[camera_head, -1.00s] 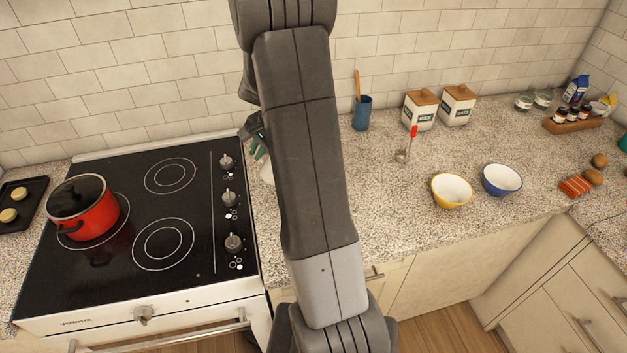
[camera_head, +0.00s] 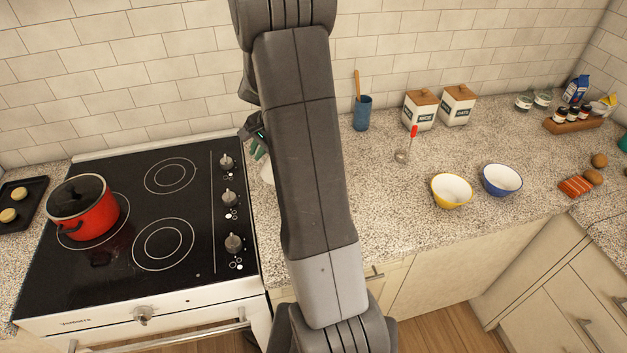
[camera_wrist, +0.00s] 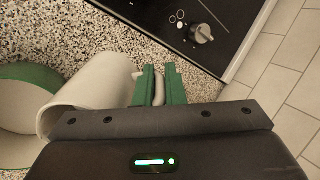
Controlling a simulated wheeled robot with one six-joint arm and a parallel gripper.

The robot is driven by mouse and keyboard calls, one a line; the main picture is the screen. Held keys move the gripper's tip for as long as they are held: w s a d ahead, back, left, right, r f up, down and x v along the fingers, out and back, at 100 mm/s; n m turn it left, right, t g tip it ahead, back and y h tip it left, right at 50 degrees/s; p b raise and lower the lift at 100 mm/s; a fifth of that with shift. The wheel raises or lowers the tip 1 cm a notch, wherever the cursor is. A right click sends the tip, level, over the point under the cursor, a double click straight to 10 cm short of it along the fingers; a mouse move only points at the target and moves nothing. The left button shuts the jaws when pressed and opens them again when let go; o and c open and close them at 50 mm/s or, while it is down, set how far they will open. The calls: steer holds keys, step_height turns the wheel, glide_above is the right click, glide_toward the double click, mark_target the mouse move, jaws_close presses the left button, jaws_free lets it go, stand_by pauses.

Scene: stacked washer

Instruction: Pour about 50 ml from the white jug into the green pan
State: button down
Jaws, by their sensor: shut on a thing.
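The white jug (camera_wrist: 95,92) is in the wrist view, its handle (camera_wrist: 159,88) between the green fingers of my gripper (camera_wrist: 160,72). My gripper is shut on that handle. The jug looks tipped, with its mouth toward the lower left, beside or over the green pan (camera_wrist: 28,74). The pan has a pale inside and is cut off by the picture's left edge. No liquid can be made out. In the head view my arm hides the pan and most of the jug; only a white sliver of the jug (camera_head: 266,172) shows, below my green fingertips (camera_head: 258,150).
The black cooktop (camera_head: 190,265) with a red pot (camera_head: 95,218) lies left of my arm. Right on the counter are a blue utensil cup (camera_head: 362,114), a red-handled ladle (camera_head: 403,155), a yellow bowl (camera_head: 451,190) and a blue bowl (camera_head: 502,180). Counter around the bowls is clear.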

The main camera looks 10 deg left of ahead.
steer(key=shift+f, duration=0.1)
steer(key=f, duration=0.1)
steer(key=a+f+h, duration=0.2)
steer(key=shift+w+f+g, duration=0.25)
steer(key=shift+f+g, duration=0.05)
steer(key=shift+w+a+f+g+h, duration=0.1)
steer(key=shift+a+f+g+h, duration=0.1)
steer(key=shift+a+f+h, duration=0.25)
steer(key=shift+w+a+f+g+h, duration=0.15)
steer(key=shift+a+f+g+h, duration=0.05)
steer(key=shift+f+h, duration=0.45)
steer(key=shift+w+a+f+g+h, duration=0.1)
steer(key=shift+a+f+g+h, duration=0.1)
steer(key=shift+a+f+h, duration=0.25)
